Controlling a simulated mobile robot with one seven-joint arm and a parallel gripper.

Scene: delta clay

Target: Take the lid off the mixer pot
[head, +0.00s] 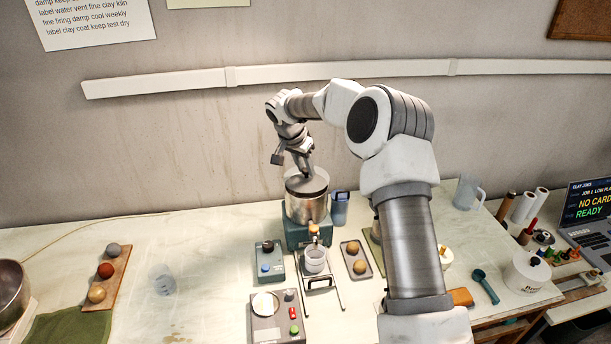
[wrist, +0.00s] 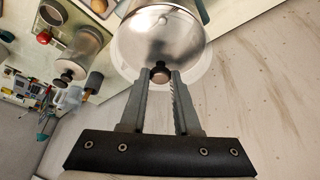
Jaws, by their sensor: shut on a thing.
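The mixer pot (head: 307,208) is a shiny metal pot standing upright on a teal base at the back of the table. Its round grey lid (head: 294,184) is at the pot's mouth; I cannot tell whether there is a gap between them. My gripper (head: 308,175) reaches down over the lid from above. In the wrist view my gripper (wrist: 160,75) is shut on the small dark lid knob (wrist: 160,68), with the shiny metal lid (wrist: 150,38) beyond it. The fingers hide part of the knob.
A blue-grey cup (head: 340,208) stands close to the pot's right. The table left of the pot is mostly clear.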

